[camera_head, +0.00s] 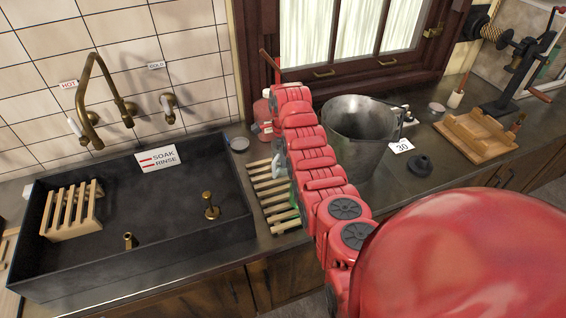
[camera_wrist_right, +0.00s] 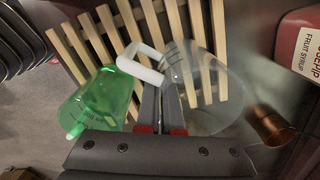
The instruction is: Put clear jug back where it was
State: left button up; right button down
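The clear jug (camera_wrist_right: 212,92) shows in the right wrist view, see-through, with a white handle (camera_wrist_right: 142,60). My right gripper (camera_wrist_right: 160,92) has its fingers close together at that handle and looks shut on it. Slats show through the jug; I cannot tell whether it touches them. In the head view the jug is mostly hidden behind my red right arm, and a sliver of it (camera_head: 277,166) shows over the slatted rack (camera_head: 268,190). A green jug (camera_wrist_right: 108,98) is left of the fingers in the wrist view. My left gripper is not in view.
A black sink (camera_head: 150,225) with a wooden rack (camera_head: 72,210) lies left. A metal bucket (camera_head: 358,130) stands right of my arm, near a "30" card (camera_head: 402,146). A red syrup bottle (camera_head: 262,118) is behind the slatted rack. A copper cup (camera_wrist_right: 268,125) is right of the jug.

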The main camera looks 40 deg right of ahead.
jog(key=shift+f+p, duration=0.35)
jog(key=shift+f, duration=0.8)
jog(key=c, duration=1.1)
grip_release()
jog(key=shift+f, duration=0.1)
